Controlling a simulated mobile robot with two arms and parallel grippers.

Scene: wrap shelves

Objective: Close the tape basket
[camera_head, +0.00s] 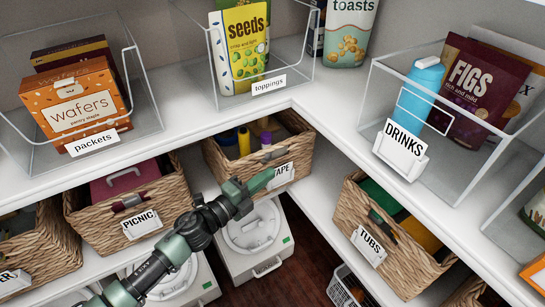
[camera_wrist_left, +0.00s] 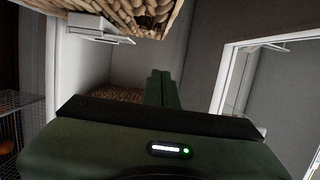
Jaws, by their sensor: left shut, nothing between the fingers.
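The tape basket (camera_head: 225,165) is a woven basket on the lower shelf at the inner corner, in the middle of the head view. It sticks out from under the upper shelf, so its open top shows yellow and purple items inside. Its white TAPE label (camera_head: 284,174) is on the front, partly covered by my left gripper (camera_head: 268,176). That gripper is shut and empty, in front of the basket; I cannot tell whether it touches. My right gripper is not in view.
The PICNIC basket (camera_head: 110,234) stands to the left and the TUBS basket (camera_head: 409,265) to the right. A white lidded bin (camera_head: 254,249) is below the tape basket. Clear bins with packets, toppings and drinks stand on the upper shelf (camera_head: 180,141).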

